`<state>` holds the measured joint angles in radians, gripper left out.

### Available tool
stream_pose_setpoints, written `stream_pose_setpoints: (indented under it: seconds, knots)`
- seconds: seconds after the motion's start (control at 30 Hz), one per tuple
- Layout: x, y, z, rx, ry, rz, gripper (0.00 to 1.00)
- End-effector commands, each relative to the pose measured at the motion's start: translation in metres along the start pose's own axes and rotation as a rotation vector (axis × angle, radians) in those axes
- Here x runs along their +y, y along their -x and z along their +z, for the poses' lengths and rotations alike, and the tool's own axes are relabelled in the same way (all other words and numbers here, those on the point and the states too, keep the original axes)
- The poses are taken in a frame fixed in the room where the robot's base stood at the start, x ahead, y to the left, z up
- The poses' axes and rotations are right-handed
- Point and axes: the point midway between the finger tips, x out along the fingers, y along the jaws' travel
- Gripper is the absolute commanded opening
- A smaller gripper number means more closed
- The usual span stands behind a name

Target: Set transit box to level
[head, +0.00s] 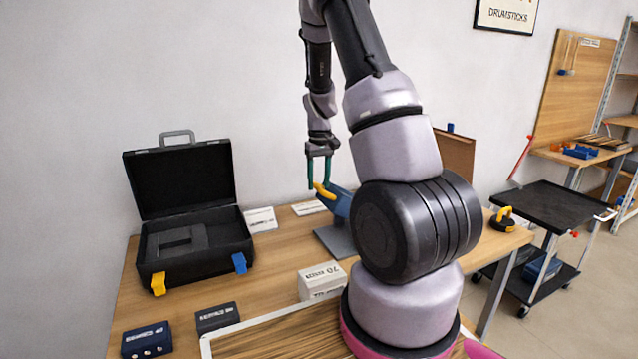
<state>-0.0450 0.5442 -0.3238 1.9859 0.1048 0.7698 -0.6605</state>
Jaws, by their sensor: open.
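A black hard case (240,228), which may be the transit box, stands open on the wooden table at the left. Its lid (182,179) is raised and leans back, with a grey handle on top. A yellow latch (158,283) and a blue latch (239,263) are on its front. My gripper (319,186), with teal fingers, is open and points down, right of the case. A yellow curved piece (325,193) is at its fingertips, by a blue device (341,205) on a grey plate (335,241). I cannot tell whether the fingers touch the piece.
White labelled blocks (321,280) and two dark labelled boxes (147,339) (217,318) lie on the table (265,288). A wood-topped, white-edged tray (280,335) is at the front. A black cart (548,208) stands at right. My arm hides the table's middle right.

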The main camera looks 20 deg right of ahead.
Motion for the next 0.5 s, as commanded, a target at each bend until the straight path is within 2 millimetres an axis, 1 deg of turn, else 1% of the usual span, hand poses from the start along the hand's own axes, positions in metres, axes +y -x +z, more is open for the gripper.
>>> stream_pose_setpoints:
  seconds: [0.13, 0.37, 0.47, 0.5]
  knots:
    - [0.0002, -0.0067, 0.0002, 0.000, 0.000, 0.000, 0.52]
    - [0.0002, -0.0070, 0.0002, 0.000, 0.000, 0.000, 0.52]
    - [0.0002, -0.0069, 0.0002, 0.000, -0.001, 0.000, 0.18]
    - [0.0002, -0.0069, 0.0002, 0.000, -0.001, 0.000, 0.02]
